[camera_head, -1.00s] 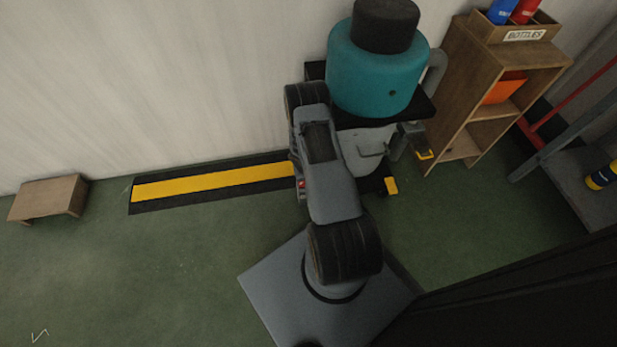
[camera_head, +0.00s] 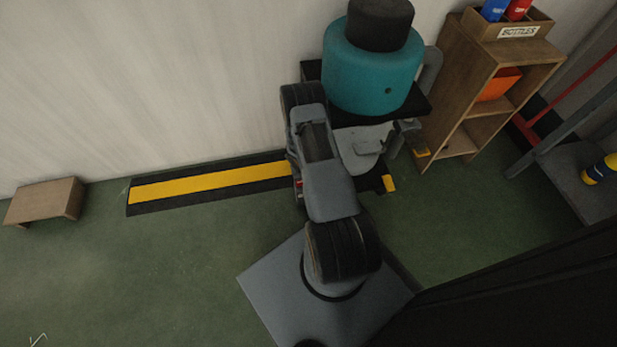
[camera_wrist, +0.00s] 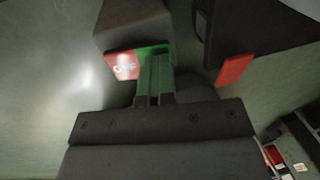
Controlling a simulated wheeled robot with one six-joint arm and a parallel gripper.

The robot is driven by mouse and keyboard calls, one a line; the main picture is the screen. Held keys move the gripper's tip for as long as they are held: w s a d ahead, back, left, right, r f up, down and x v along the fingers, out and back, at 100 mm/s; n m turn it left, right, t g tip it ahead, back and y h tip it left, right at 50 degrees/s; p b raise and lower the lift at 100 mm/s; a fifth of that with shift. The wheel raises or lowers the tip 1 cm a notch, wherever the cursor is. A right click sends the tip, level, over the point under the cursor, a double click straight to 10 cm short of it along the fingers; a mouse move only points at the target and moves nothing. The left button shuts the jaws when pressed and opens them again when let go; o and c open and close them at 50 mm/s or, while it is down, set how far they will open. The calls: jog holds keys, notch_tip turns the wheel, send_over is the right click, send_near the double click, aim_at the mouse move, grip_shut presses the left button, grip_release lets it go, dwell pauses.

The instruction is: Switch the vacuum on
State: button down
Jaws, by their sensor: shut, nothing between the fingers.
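A teal drum with a dark top (camera_head: 372,72), which looks like the vacuum, stands on a black platform by the wall in the head view. In the wrist view, a grey switch box (camera_wrist: 135,24) has a red plate marked OFF (camera_wrist: 122,66) and a green part (camera_wrist: 154,49) beside it. My gripper (camera_wrist: 157,58) is shut and empty, its fingertips over the green part and partly hiding it. I cannot tell whether they touch it. In the head view, my arm hides the switch, and my fingertips cannot be made out.
A wooden shelf (camera_head: 478,118) with an orange bin and a bottles box (camera_head: 508,24) stands right of the drum. A yellow-and-black floor strip (camera_head: 210,184) runs along the wall. A low wooden stool (camera_head: 45,200) stands at left. The green floor between is clear.

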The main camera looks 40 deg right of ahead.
aim_at(299, 183)
jog(key=shift+w+a, duration=0.2)
jog(key=shift+a, duration=0.4)
jog(key=shift+d+f, duration=0.1)
notch_tip(299, 183, up, 14)
jog(key=w+a+p, duration=0.1)
jog(key=a+p, duration=0.1)
jog(key=p, duration=0.6)
jog(key=shift+a, duration=0.1)
